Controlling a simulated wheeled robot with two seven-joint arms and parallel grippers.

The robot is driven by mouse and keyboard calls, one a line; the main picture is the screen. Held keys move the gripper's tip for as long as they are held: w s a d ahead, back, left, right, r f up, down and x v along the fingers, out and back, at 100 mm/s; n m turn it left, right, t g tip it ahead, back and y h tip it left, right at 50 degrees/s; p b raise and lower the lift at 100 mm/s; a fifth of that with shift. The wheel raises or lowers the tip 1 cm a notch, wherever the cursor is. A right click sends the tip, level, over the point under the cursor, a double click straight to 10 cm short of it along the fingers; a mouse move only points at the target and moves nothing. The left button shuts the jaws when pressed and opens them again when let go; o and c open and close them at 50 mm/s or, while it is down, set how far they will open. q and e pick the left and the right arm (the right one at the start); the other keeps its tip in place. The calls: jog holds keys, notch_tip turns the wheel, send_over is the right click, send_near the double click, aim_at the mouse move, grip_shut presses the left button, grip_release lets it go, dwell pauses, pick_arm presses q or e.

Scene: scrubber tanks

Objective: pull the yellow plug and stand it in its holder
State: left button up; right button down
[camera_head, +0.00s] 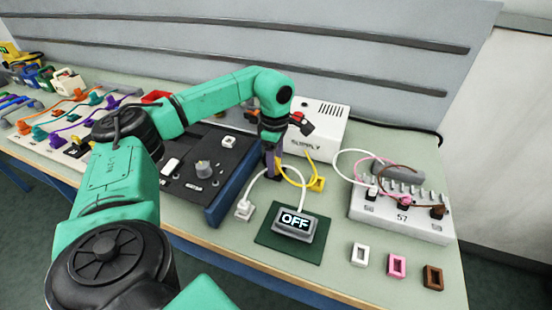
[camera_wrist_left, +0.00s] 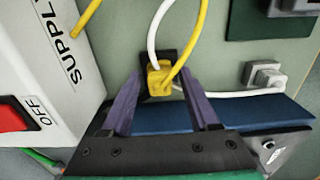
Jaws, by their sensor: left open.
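The yellow plug (camera_wrist_left: 159,78) sits in a dark socket (camera_wrist_left: 145,92) in the left wrist view, with a yellow cable rising from it. My left gripper (camera_wrist_left: 158,84) is open, with one purple finger on each side of the plug. I cannot tell whether the fingers touch it. In the head view my left gripper (camera_head: 272,168) points down beside the supply box, and the plug is mostly hidden behind it. My right gripper is not in view.
The supply box (camera_head: 318,128) stands close behind the gripper, its red switch (camera_wrist_left: 12,117) marked OFF. A grey display (camera_head: 295,222) reads OFF on a green mat. White cables run near the plug. A dark panel (camera_head: 190,165) lies left; white, pink and brown holders (camera_head: 396,265) sit front right.

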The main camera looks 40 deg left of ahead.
pick_arm(q)
grip_shut()
dwell(1.3)
jog(key=o, duration=0.6)
grip_release()
notch_tip(320, 180, up, 15)
jog(key=shift+f+p, duration=0.2)
jog(key=shift+p, duration=0.25)
